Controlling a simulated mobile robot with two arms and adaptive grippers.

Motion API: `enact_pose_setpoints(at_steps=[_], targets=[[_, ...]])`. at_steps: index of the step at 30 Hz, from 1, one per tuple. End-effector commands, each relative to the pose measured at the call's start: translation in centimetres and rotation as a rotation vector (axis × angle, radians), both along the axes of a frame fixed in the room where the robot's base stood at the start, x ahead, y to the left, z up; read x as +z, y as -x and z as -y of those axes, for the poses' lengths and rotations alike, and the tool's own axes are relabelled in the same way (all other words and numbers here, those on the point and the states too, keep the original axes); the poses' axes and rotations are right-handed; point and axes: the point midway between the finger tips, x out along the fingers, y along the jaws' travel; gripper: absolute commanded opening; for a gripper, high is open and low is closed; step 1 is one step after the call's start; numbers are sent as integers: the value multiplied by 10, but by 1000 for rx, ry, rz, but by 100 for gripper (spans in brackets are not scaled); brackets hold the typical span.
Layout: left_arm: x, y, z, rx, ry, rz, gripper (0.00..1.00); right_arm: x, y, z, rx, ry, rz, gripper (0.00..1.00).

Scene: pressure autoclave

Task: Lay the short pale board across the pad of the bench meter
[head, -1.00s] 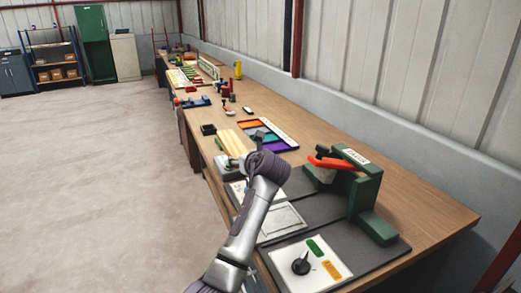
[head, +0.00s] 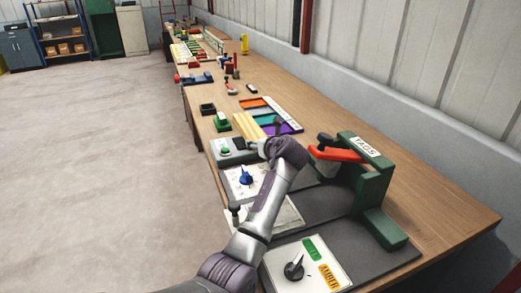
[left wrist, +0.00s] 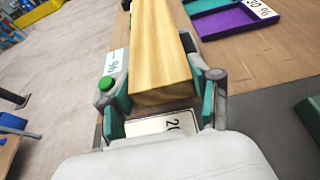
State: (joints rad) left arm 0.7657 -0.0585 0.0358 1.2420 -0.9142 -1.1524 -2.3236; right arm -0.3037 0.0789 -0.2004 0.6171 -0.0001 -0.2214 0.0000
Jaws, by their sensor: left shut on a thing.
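The short pale board (head: 247,126) is a yellowish wooden piece over the bench, left of the coloured tray. In the left wrist view it (left wrist: 160,50) runs away from me, its near end between the teal fingers. My left gripper (left wrist: 160,100) is shut on this end; in the head view my wrist hides the fingers. The bench meter (head: 225,155) is a grey box with a green button, beside the board's near end. Its white display (left wrist: 114,65) and green button (left wrist: 105,83) show left of the board. I cannot tell whether the board touches the pad. My right gripper is out of view.
The coloured tray (head: 290,112) lies right of the board. A green press (head: 372,200) with a red lever stands at right. Panels with a blue knob (head: 246,177) and a black knob (head: 294,268) lie nearer.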

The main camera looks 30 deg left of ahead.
Motion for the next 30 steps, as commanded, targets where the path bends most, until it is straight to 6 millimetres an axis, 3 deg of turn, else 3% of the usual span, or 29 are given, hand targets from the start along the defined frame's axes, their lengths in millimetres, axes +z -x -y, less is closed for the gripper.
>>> enact_pose_setpoints(at_steps=[4, 14, 15, 19, 30], targets=[[-23, 0, 1, -1, -1, 0, 18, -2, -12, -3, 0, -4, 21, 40], [-25, 0, 0, -1, -1, 2, 18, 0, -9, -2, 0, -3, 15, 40], [-28, 0, 0, -1, 0, -1, 64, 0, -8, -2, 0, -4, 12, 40], [-28, 0, 0, -1, 1, 0, 85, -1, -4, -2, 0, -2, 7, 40], [-25, 0, 1, -1, 2, 2, 87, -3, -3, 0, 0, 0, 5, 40]])
